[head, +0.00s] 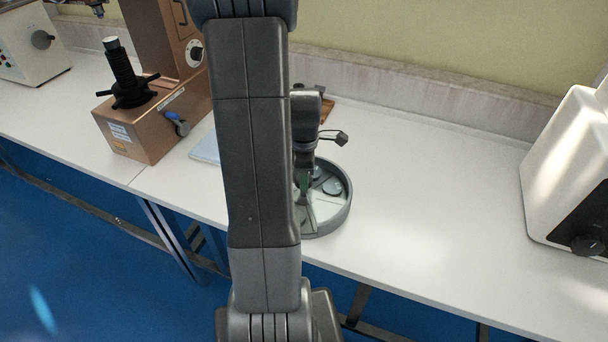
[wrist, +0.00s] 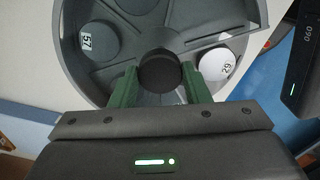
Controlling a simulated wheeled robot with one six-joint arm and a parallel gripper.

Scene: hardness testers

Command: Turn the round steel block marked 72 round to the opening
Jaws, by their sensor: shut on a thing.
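A round grey tray with compartments shows in the wrist view (wrist: 68,62) and on the bench in the head view (head: 345,213). A dark round knob (wrist: 160,72) stands at its centre. My gripper (wrist: 160,88) has its two green fingers closed on either side of the knob; it also shows low over the tray in the head view (head: 303,185), partly behind my arm. A grey block labelled like 57 (wrist: 100,42) lies at upper left. A bright block (wrist: 216,64), labelled like 29 or 62, lies right of the knob. I cannot make out a label 72.
A copper-coloured tester (head: 150,125) with a black screw column stands left of the tray. A white machine (head: 570,165) stands at the right. A light blue flat thing (head: 205,149) lies beside my arm. The bench between tray and white machine is clear.

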